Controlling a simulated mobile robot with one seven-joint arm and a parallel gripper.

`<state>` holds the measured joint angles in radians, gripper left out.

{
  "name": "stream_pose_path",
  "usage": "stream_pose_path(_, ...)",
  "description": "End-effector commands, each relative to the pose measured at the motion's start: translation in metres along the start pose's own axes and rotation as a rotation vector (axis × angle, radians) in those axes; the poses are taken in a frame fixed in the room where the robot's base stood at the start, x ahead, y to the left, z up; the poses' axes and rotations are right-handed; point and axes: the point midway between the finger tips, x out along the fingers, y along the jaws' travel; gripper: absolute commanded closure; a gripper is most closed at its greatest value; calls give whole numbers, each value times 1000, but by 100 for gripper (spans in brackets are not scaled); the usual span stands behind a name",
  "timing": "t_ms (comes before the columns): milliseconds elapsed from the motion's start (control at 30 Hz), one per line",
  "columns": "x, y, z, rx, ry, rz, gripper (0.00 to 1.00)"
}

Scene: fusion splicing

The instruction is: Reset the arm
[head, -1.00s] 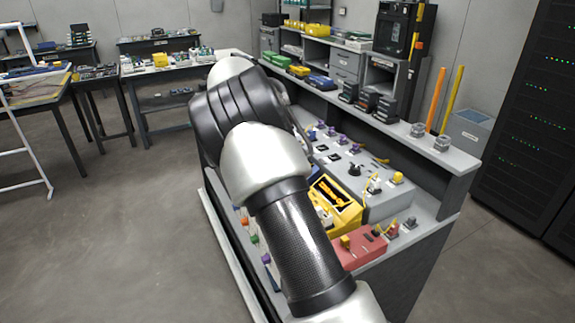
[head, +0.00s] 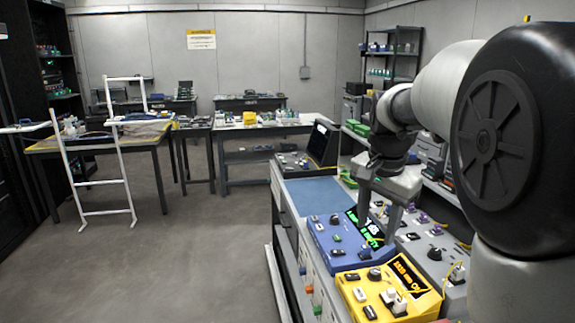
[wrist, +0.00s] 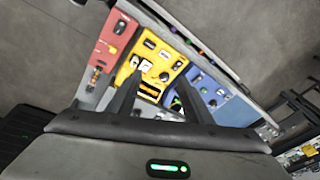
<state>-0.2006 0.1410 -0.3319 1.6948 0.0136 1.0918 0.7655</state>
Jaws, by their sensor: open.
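My gripper (head: 387,212) hangs over the workbench in the head view, pointing down near the blue device (head: 345,240). In the wrist view its two dark fingers (wrist: 158,100) are spread apart with nothing between them. Beyond the fingers lie the yellow device (wrist: 152,56), the red device (wrist: 112,38) and the blue device (wrist: 215,95). The yellow device also shows in the head view (head: 385,290), below and in front of my gripper. My arm reaches in from the right and hides part of the bench.
A grey console (head: 425,245) with purple knobs stands right of the blue device. A blue mat (head: 312,193) lies behind it on the bench. A white frame (head: 95,170) and side tables (head: 255,128) stand to the left and back. The floor (head: 165,260) at left is clear.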

Motion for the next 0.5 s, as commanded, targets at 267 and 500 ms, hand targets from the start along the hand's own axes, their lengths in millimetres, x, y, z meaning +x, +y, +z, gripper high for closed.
stream_pose_path(267,-52,72,99,-432,57,-165,54)
stream_pose_path(500,-53,114,154,-689,149,-193,54)
